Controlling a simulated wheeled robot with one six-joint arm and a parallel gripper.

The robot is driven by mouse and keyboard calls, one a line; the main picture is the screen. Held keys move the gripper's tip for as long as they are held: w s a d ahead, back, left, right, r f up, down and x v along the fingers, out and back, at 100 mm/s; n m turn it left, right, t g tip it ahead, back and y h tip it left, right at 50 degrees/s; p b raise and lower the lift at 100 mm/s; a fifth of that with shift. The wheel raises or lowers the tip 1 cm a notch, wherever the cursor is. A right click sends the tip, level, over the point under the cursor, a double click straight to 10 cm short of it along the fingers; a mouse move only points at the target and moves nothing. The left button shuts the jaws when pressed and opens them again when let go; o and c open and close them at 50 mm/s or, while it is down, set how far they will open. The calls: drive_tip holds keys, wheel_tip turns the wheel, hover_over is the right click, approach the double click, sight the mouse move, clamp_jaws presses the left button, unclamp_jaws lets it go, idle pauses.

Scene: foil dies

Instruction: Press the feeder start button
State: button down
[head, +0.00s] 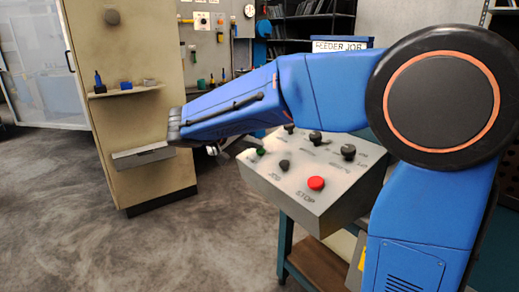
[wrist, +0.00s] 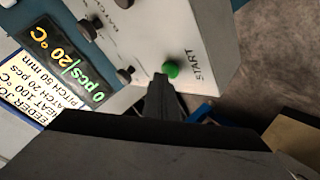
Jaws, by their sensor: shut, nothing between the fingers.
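The green start button (wrist: 171,70), labelled START, is on the grey control box (wrist: 215,25) in the wrist view. My gripper (wrist: 161,80) is shut and empty. Its dark fingertips appear right beside the green button in the wrist view; I cannot tell whether they touch it. In the head view my gripper is largely hidden by the arm.
The box also carries a red STOP button (head: 316,183), a black JOG button (head: 284,164) and several black knobs (head: 348,152). A display (wrist: 66,60) reads 0 pcs and 20 °C, beside a job label (wrist: 22,92). A beige cabinet (head: 130,60) stands left; floor before it is clear.

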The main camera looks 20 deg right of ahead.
drive_tip(key=shift+s+a+r, duration=0.1)
drive_tip(key=shift+a+r, duration=0.2)
drive_tip(key=shift+r, duration=0.6)
